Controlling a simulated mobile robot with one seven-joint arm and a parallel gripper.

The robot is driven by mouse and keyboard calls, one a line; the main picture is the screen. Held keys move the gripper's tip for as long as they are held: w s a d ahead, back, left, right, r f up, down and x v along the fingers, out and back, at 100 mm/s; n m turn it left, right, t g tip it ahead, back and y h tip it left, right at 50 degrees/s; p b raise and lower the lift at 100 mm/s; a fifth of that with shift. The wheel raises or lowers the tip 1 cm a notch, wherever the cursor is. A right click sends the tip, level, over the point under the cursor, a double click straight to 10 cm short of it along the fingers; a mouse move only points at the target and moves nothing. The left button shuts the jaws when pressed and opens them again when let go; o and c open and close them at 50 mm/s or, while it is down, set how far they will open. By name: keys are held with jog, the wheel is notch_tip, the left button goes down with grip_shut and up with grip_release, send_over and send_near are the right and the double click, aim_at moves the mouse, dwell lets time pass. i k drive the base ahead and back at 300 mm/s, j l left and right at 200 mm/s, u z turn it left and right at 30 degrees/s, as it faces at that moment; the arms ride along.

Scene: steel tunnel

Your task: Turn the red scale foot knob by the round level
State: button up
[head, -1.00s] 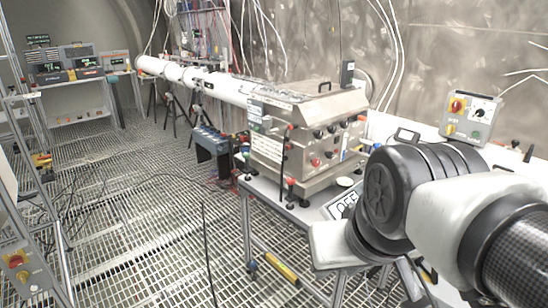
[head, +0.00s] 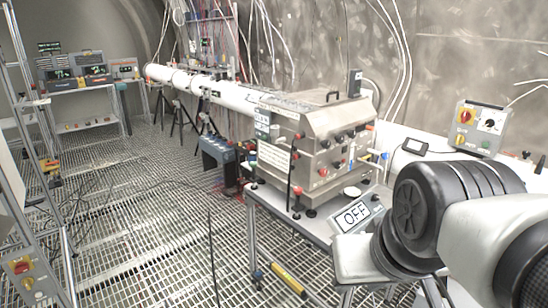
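A sign or display panel reading OFF (head: 355,214) sits at the front right of the steel bench, below a large metal box. A small red knob (head: 297,190) is on a thin dark upright at the box's near corner. Another red knob (head: 323,171) is on the box's front face. I cannot tell which, if either, is the scale foot knob. A pale round disc (head: 352,191) lies behind the panel; I cannot tell whether it is the round level. My arm's links fill the lower right and hide the bench's right part. My gripper is not in view.
The metal box (head: 315,140) stands on the steel bench (head: 275,203), joined to a long white tube (head: 215,85). A control box (head: 479,127) is at the right by the wall. Open grated floor (head: 150,230) lies left of the bench. A yellow cylinder (head: 288,278) is under it.

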aim_at(297, 191)
jog(key=i+j+z, duration=0.3)
jog(key=i+j, duration=0.2)
jog(key=i+j+z, duration=0.35)
jog(key=i+j, duration=0.15)
jog(key=j, duration=0.15)
jog(key=i+j+z, duration=0.15)
jog(key=j, duration=0.2)
jog(key=i+j+z, duration=0.15)
jog(key=j, duration=0.25)
jog(key=i+j+z, duration=0.2)
jog(key=j, duration=0.2)
jog(key=i, duration=0.05)
